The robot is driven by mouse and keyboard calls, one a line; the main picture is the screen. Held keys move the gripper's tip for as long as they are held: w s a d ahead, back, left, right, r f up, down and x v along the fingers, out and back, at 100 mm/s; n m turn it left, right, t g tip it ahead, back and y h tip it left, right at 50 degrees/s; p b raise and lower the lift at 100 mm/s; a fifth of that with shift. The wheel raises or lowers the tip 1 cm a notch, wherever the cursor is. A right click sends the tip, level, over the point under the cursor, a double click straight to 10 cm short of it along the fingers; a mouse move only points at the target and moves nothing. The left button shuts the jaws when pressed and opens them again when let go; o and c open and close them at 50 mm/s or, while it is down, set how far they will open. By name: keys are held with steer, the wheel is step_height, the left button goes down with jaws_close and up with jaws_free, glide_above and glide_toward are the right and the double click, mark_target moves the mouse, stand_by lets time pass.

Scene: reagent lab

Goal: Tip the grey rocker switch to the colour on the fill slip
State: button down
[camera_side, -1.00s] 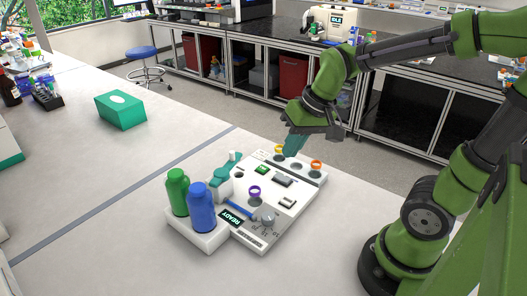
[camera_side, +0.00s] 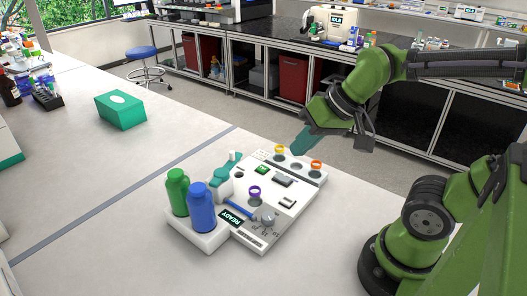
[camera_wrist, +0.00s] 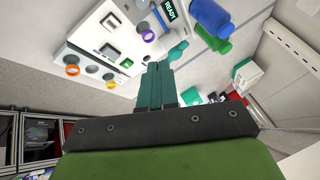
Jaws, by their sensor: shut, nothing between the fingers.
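The grey rocker switch (camera_side: 283,181) sits on the white panel (camera_side: 249,243), right of a small green-marked patch (camera_side: 262,170) that may be the fill slip. In the wrist view the switch (camera_wrist: 109,50) is small and which side is down cannot be told. My gripper (camera_side: 297,149) has teal fingers, shut and empty. It is above the panel's far edge, near the yellow ring and apart from the switch. The wrist view shows the shut fingers (camera_wrist: 156,68) pointing towards the panel. No writing on the slip is readable.
A yellow ring (camera_side: 280,149), an orange ring (camera_side: 316,164) and a purple ring (camera_side: 254,191) stand on the panel. A green bottle (camera_side: 177,190) and a blue bottle (camera_side: 201,207) stand at left. A knob (camera_side: 267,217) and READY sign (camera_side: 231,217) are in front.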

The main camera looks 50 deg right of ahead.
steer(key=w+d+f+m+g+h, duration=0.1)
steer(key=w+d+f+m+g, duration=0.3)
steer(key=w+d+m, duration=0.3)
steer(key=m+g+h, duration=0.1)
steer(key=m+g, duration=0.1)
steer(key=m, duration=0.5)
glide_above(287, 179)
steer(key=shift+w+f, duration=0.1)
steer(key=shift+f, duration=0.45)
step_height(287, 179, down, 14)
steer(key=shift+f, duration=0.1)
